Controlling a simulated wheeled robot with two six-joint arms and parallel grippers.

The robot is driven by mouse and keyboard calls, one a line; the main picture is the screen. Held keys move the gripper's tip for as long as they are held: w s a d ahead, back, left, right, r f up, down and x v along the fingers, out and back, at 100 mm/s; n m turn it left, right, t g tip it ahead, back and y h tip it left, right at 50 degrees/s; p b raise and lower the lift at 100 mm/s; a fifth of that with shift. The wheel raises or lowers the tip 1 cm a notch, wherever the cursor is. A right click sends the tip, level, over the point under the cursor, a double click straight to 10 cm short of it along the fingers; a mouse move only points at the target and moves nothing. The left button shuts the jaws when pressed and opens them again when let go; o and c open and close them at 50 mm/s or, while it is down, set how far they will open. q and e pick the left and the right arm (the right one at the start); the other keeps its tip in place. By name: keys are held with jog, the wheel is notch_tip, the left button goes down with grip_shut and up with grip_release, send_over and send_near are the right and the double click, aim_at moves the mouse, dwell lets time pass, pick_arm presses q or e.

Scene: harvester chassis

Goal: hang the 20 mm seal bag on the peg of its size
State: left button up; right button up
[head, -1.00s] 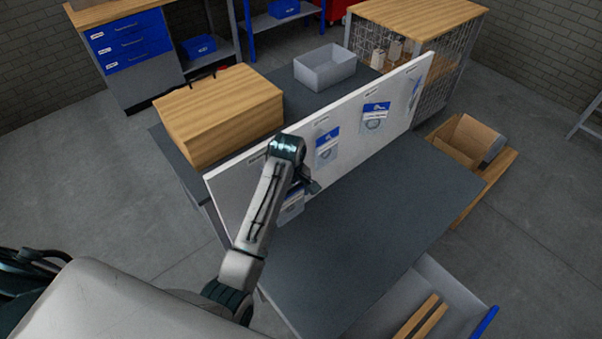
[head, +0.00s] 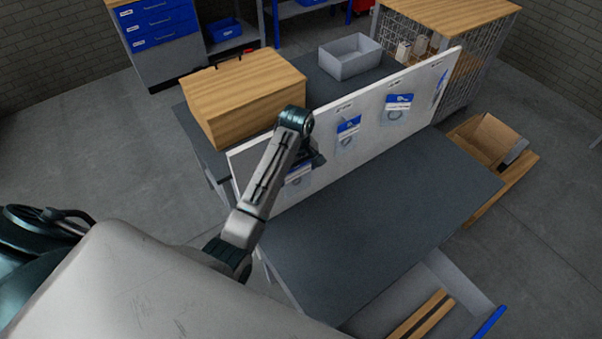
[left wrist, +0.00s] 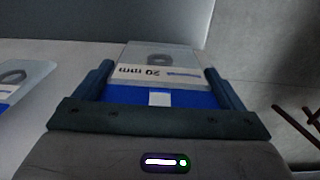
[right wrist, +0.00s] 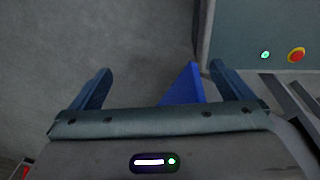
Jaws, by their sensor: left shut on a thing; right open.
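The 20 mm seal bag (head: 299,176), clear with a blue and white header, is in my left gripper (head: 317,160) by the left part of the white pegboard (head: 258,182). In the left wrist view the bag (left wrist: 158,72) reads "20 mm" and shows a dark ring. Its blue header lies between the fingers of my left gripper (left wrist: 158,88). I cannot tell whether the bag touches the board; my arm hides the peg behind it. My right gripper (right wrist: 165,85) is open, apart from the board, and out of the head view.
Other seal bags hang along the board, one at the middle (head: 347,132) and one further right (head: 397,108). A wooden box (head: 243,95) and a grey bin (head: 350,57) stand behind the board. The grey tabletop (head: 385,205) in front is clear.

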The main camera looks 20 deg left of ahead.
pick_arm(q)
jog(key=w+a, duration=0.1)
jog(key=a, duration=0.1)
jog(key=w+a+f, duration=0.1)
jog(key=a, duration=0.1)
jog(key=shift+w+a, duration=0.1)
jog(key=shift+w, duration=0.25)
jog(key=shift+a, duration=0.1)
dwell(0.8)
jog(key=o, duration=0.7)
jog(key=shift+s+f, duration=0.1)
